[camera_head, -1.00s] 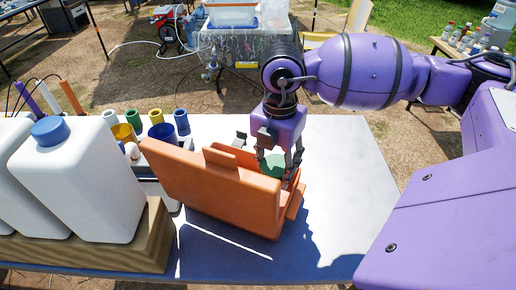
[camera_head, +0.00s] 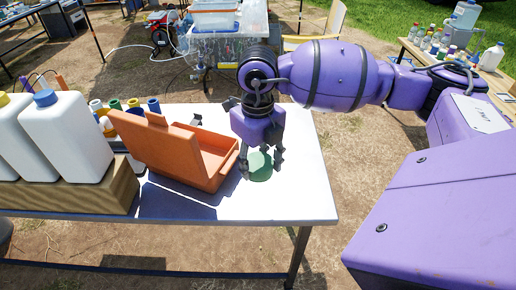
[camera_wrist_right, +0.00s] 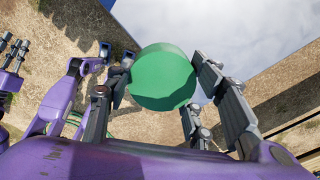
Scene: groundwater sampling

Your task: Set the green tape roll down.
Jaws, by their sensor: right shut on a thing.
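The green tape roll (camera_head: 260,167) is between the fingers of my right gripper (camera_head: 261,168), near the right part of the white table. The roll's round green face also shows in the right wrist view (camera_wrist_right: 162,78), with a dark finger on each side. My right gripper is shut on it and points down. I cannot tell whether the roll touches the table. My left gripper cannot be made out in the head view; purple and dark links at the left of the wrist view are unclear.
An open orange case (camera_head: 170,153) stands just left of my right gripper. White jugs (camera_head: 68,135) on a wooden block (camera_head: 75,190) and several coloured tubes are farther left. The white table (camera_head: 303,185) is clear to the right of the roll, up to its edge.

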